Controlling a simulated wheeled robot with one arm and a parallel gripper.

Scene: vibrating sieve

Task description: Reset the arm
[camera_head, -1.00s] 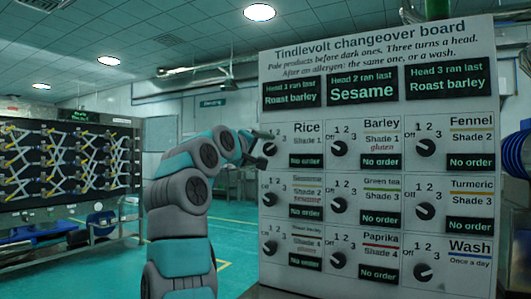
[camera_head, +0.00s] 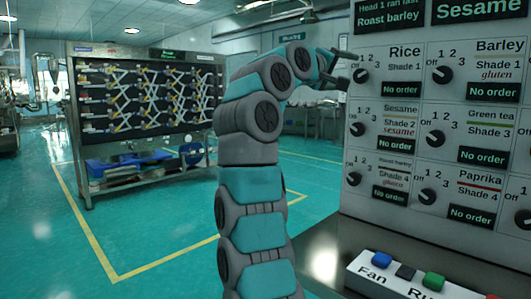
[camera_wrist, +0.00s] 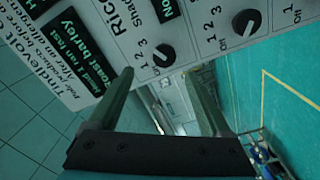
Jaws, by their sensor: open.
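My arm rises in the middle of the head view and bends right at the top. My gripper (camera_head: 338,67) is beside the left edge of the changeover board (camera_head: 408,120), near the Rice knob (camera_head: 360,76). In the wrist view the two fingers of my gripper (camera_wrist: 165,92) stand apart with nothing between them. The Rice knob (camera_wrist: 163,56) shows just beyond the fingers there, and a second knob (camera_wrist: 246,22) lies up and right of it. I cannot tell whether a finger touches the board.
A button panel (camera_head: 372,273) with blue, black and green buttons stands low at right. A dark rack (camera_head: 145,95) with yellow-handled parts stands at the left behind a yellow floor line (camera_head: 150,271). The floor between it and my arm is clear.

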